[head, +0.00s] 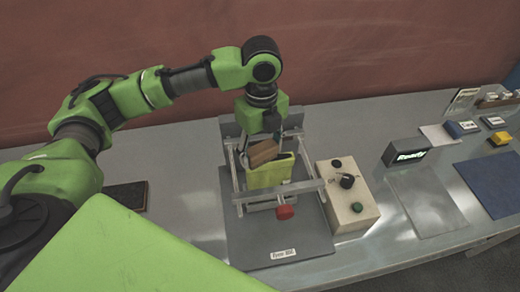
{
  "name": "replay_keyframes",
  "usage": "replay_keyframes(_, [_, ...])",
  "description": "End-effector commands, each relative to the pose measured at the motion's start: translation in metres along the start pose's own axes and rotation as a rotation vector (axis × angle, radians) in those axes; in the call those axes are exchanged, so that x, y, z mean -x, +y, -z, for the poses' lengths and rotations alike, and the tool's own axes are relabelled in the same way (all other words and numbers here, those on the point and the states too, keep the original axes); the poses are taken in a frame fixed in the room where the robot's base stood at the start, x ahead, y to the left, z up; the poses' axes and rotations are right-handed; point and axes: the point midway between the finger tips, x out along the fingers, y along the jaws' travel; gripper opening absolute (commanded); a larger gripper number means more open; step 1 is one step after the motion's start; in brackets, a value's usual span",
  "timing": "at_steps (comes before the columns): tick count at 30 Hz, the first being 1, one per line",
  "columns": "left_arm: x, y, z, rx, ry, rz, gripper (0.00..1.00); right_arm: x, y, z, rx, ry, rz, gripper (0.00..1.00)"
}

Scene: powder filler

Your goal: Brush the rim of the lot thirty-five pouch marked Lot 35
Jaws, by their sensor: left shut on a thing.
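A yellow-green pouch (270,174) stands upright in a metal frame (308,187) with side rails and a red knob (285,212). No lot mark is legible on it. My left gripper (270,135) comes down from above, shut on a brown block-like brush (263,152). The brush is tilted at the pouch's top, over the left part of its rim. Its bristles are not visible, and I cannot tell whether it touches the rim. My right gripper is not in view.
A beige control box (346,194) with a black knob and a green button stands right of the frame. Beyond are a "Ready" display (405,152), a grey mat (428,204), a blue mat (497,184) and a yellow block (499,138). A dark flat pad (127,197) lies left.

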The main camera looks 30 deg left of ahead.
Motion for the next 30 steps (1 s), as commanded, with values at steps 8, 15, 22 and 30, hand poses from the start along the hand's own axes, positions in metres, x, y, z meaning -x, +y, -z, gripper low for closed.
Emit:
replay_keyframes(8, [0.000, -0.005, 0.002, 0.000, 0.000, 0.001, 0.41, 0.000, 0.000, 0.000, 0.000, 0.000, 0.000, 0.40])
replay_keyframes(15, [0.000, -0.014, 0.006, 0.000, 0.000, 0.001, 0.41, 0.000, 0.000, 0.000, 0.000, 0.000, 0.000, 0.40])
replay_keyframes(22, [-0.001, -0.021, 0.009, 0.000, 0.000, 0.000, 0.41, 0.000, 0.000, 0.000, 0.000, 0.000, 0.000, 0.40])
replay_keyframes(30, [-0.002, -0.021, 0.009, 0.000, 0.000, 0.000, 0.41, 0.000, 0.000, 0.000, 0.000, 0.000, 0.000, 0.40])
